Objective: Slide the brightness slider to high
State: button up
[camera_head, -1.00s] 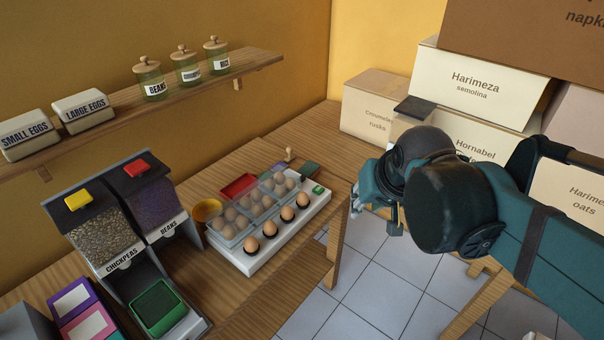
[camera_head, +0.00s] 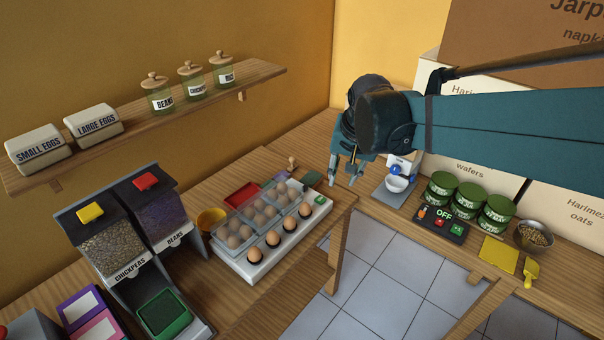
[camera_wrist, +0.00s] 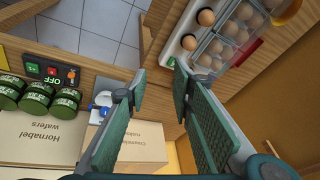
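A white egg lamp box (camera_head: 246,272) with a row of brown eggs stands on the wooden counter, a small green panel (camera_head: 320,201) at its right end. Its pale edge shows at the upper right in the wrist view (camera_wrist: 176,48). I cannot make out a brightness slider in either view. My gripper (camera_head: 343,181) is open and empty, above the counter corner and beyond the box's green end. In the wrist view my gripper's fingers (camera_wrist: 160,77) are apart with nothing between them.
A dark panel reading OFF (camera_head: 443,225) lies before green tins (camera_head: 470,197) on the right counter. A blue-and-white device (camera_head: 398,180) stands left of them. A yellow mat (camera_head: 498,254) and metal bowl (camera_head: 534,236) are further right. Dispensers (camera_head: 112,247) stand at left.

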jog(key=w+a+f+m+g+p, duration=0.1)
jog(key=w+a+f+p, duration=0.1)
jog(key=w, duration=0.5)
jog(key=w+a+f+m+g+p, duration=0.1)
jog(key=w+a+f+m+p, duration=0.15)
jog(key=w, duration=0.35)
jog(key=m+g+p, duration=0.1)
jog(key=g+p, duration=0.1)
send_near(304, 186)
jog(key=shift+s+d+f, duration=0.1)
jog(key=shift+s+f, duration=0.1)
jog(key=shift+s, duration=0.15)
jog(key=shift+w+f+m, duration=0.25)
jog(key=shift+f, duration=0.25)
jog(key=shift+f, duration=0.1)
jog(key=shift+f, duration=3.8)
jog(key=shift+c, duration=0.6)
grip_shut()
